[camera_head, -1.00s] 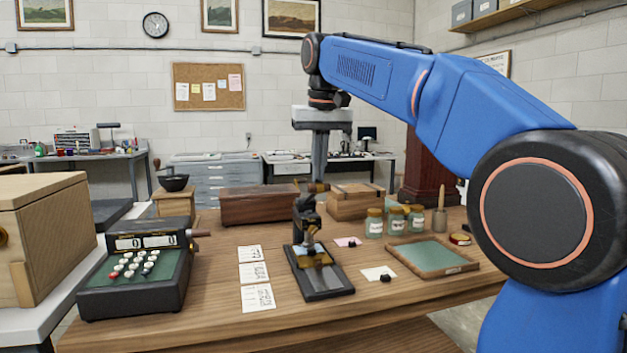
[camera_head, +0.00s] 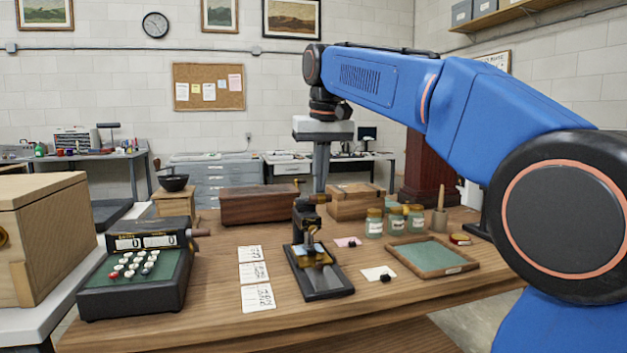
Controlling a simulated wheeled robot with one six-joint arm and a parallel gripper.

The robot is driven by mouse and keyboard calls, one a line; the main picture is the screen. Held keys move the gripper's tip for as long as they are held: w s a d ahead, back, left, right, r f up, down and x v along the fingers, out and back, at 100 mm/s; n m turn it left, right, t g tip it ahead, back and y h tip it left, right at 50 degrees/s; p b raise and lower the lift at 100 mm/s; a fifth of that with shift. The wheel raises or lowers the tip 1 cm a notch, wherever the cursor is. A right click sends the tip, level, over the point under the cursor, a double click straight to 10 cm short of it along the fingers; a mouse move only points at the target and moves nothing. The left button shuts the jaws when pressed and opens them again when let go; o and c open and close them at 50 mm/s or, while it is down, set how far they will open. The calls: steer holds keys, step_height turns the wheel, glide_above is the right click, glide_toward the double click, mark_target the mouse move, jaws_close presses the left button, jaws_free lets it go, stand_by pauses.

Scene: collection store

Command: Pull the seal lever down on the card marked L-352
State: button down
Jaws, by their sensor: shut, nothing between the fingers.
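The black seal press (camera_head: 307,230) stands on the wooden table, on a dark base plate (camera_head: 328,285). Its lever (camera_head: 319,199) has a brass-coloured grip and points to the right at the top of the press. A pale bluish card (camera_head: 312,247) lies under the press head; I cannot read any L-352 mark on it. My gripper (camera_head: 320,188) points straight down, shut and empty, with its tips right at the lever's grip. They look to be touching it from above, but the exact contact is too small to tell.
Three written cards (camera_head: 253,272) lie left of the press, beside a black keyed machine (camera_head: 140,265). To the right are a white card (camera_head: 378,273) and a pink card (camera_head: 348,242) with dark lumps, a green-lined tray (camera_head: 430,255) and jars (camera_head: 375,224). Wooden boxes (camera_head: 257,205) stand behind.

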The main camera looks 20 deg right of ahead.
steer(key=shift+s+f, duration=0.15)
steer(key=shift+f, duration=0.4)
steer(key=shift+s+f, duration=0.15)
steer(key=shift+f, duration=0.4)
steer(key=shift+s+f, duration=0.1)
steer(key=shift+f, duration=0.65)
steer(key=shift+w+r, duration=0.15)
steer(key=shift+r, duration=0.75)
steer(key=shift+w+r, duration=0.15)
steer(key=shift+r, duration=0.7)
